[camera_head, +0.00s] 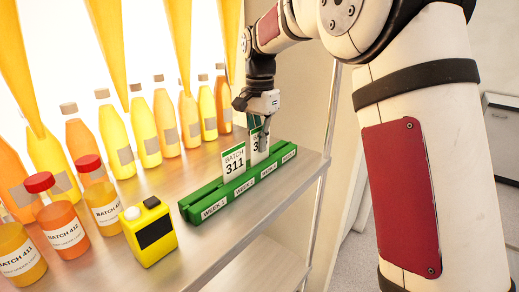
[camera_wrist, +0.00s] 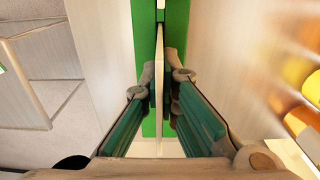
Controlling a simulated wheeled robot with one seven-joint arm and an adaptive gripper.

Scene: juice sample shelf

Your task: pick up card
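The green card rack (camera_head: 205,207) stands on the shelf, with week labels on its front. A white card marked BATCH 311 (camera_head: 234,163) stands upright in it. A second white and green card (camera_head: 257,142), its number partly hidden, stands behind and to the right. My gripper (camera_head: 263,138) points down at this second card. In the wrist view, this card (camera_wrist: 160,75) shows as a thin edge between my two fingers. The fingers are close on both sides, with a narrow gap at the right one. I see no clear grip.
A yellow device (camera_head: 149,232) with a dark screen stands left of the rack. Red-capped bottles (camera_head: 63,228) labelled by batch stand at the left, and a row of orange and yellow bottles (camera_head: 145,130) stands behind. The shelf's front right (camera_head: 262,262) is bare.

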